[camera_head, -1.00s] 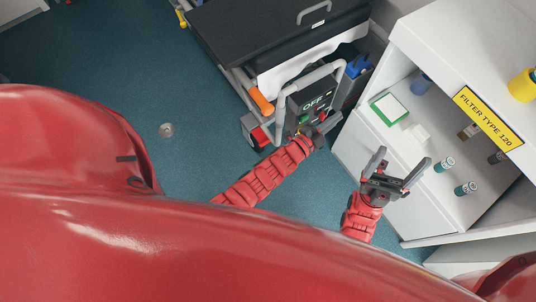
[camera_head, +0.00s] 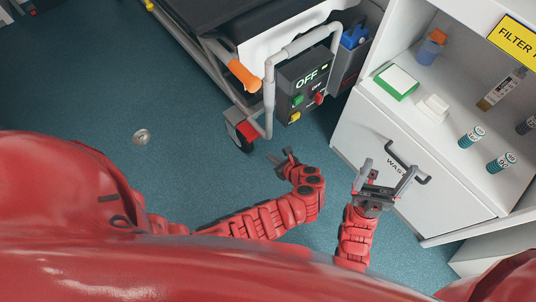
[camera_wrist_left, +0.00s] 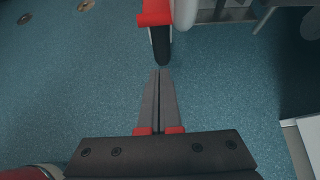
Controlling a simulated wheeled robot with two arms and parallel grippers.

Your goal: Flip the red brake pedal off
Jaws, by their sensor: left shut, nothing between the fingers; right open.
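The red brake pedal (camera_head: 248,131) sits over the black caster wheel (camera_head: 240,142) at the lower corner of the cart. It also shows at the top of the left wrist view (camera_wrist_left: 155,13), above the dark wheel (camera_wrist_left: 160,45). Whether the pedal is up or down is hard to tell. My left gripper (camera_head: 282,157) is shut and empty, over the floor just below and right of the pedal, apart from it. In the left wrist view its fingertips (camera_wrist_left: 160,72) lie together, pointing at the wheel. My right gripper (camera_head: 387,174) is open and empty in front of the white cabinet.
The cart has a grey tube frame (camera_head: 268,95), an orange grip (camera_head: 243,75) and a control panel (camera_head: 307,85) reading OFF. A white cabinet (camera_head: 375,140) with a handled WASTE front and bottles on its shelf stands on the right.

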